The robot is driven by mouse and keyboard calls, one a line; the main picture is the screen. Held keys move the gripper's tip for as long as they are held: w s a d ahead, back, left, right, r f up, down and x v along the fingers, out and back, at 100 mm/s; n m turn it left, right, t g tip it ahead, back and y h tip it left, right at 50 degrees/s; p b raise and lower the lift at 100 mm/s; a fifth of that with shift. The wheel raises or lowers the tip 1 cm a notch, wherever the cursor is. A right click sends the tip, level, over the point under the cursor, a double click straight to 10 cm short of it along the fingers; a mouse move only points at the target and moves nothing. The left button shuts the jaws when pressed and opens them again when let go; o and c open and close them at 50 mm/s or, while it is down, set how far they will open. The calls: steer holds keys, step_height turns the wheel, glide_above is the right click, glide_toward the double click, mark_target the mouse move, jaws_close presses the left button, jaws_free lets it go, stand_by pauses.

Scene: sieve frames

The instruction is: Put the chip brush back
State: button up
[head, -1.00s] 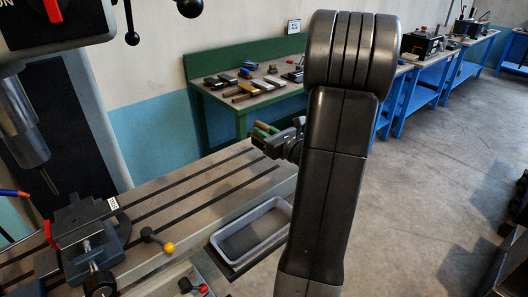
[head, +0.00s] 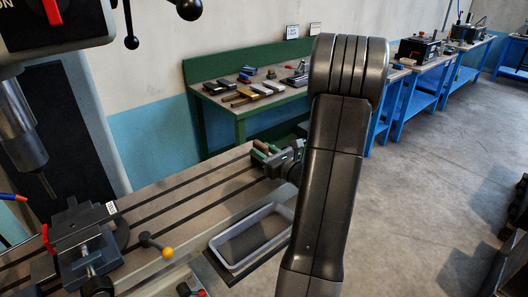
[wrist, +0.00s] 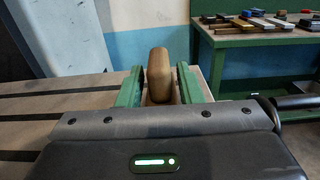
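My gripper (wrist: 159,88) has green fingers. A tan, wooden-looking piece with a rounded end, seemingly the chip brush handle (wrist: 159,72), stands between them in the wrist view. The fingers appear closed on it, though thin gaps seem to show beside its upper part. Its bristles are hidden. In the head view my gripper (head: 262,153) is over the far right end of the slotted machine table (head: 180,195), with a bit of brown between the fingers. Whether the piece touches the table cannot be told.
A grey tray (head: 222,244) sits at the machine table's front right. A vise (head: 85,240) and a yellow-knobbed lever (head: 155,245) are at the left. A green workbench (head: 225,112) with several tools stands behind. Blue benches (head: 410,95) line the right wall. Floor on the right is open.

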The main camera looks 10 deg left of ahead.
steer(key=shift+o, duration=0.4)
steer(key=shift+r, duration=0.1)
steer(key=shift+r, duration=0.15)
steer(key=b+v, duration=0.1)
steer(key=v, duration=1.1)
stand_by(1.9)
